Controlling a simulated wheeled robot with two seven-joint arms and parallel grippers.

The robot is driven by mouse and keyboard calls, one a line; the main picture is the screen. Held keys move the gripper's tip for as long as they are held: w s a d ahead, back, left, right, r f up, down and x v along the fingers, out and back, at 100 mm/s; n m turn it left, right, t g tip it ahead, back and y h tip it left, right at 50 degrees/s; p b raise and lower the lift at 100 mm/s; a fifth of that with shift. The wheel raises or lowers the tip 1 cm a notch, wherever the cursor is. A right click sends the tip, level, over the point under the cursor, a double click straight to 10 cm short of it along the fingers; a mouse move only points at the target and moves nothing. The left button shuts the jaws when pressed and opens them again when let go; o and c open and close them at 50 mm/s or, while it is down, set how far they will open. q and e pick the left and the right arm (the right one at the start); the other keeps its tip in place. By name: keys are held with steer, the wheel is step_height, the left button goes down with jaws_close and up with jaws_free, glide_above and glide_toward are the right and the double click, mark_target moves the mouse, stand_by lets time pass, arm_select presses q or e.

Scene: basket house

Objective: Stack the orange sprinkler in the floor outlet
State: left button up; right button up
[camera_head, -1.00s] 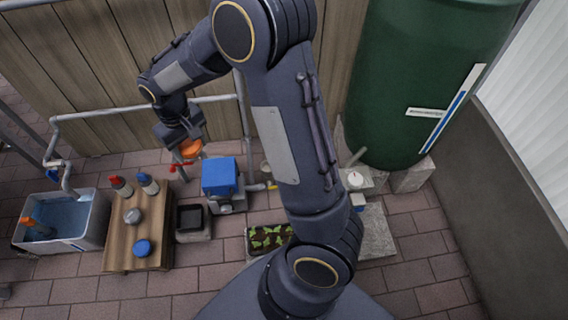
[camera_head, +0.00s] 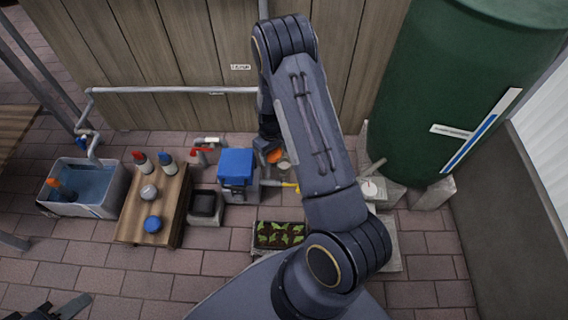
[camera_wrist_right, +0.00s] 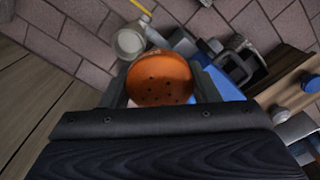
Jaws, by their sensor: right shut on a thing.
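The orange sprinkler (camera_wrist_right: 160,80), a rounded head with small holes, is held in my right gripper (camera_head: 272,150). The right gripper is shut on it, with a finger at each side in the wrist view; in the head view the arm partly hides it. A pale round pipe mouth (camera_wrist_right: 130,43), seemingly the floor outlet, stands on the paving just beyond the sprinkler in the wrist view. In the head view the outlet (camera_head: 285,165) shows close beside the sprinkler. I cannot tell the height between them. Part of my left gripper (camera_head: 62,308) shows at the lower left; its opening is unclear.
A blue box (camera_head: 237,165) stands just left of the right gripper, with a yellow handle (camera_head: 287,186) below. A seedling tray (camera_head: 279,235), wooden bench (camera_head: 150,222) with bottles, water basin (camera_head: 110,200) and green tank (camera_head: 460,80) surround it.

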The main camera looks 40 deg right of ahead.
steer(key=b, duration=0.2)
glide_above(284, 166)
steer(key=f, duration=0.5)
steer(key=shift+a+f, duration=0.1)
steer(key=shift+a, duration=0.25)
steer(key=shift+d+f+b, duration=0.2)
steer(key=shift+f+b, duration=0.35)
steer(key=shift+f, duration=0.4)
steer(key=shift+d+f+b, duration=0.15)
steer(key=shift+f+b, duration=0.4)
steer(key=shift+f, duration=0.35)
steer(key=shift+f+b, duration=0.3)
steer(key=o, duration=1)
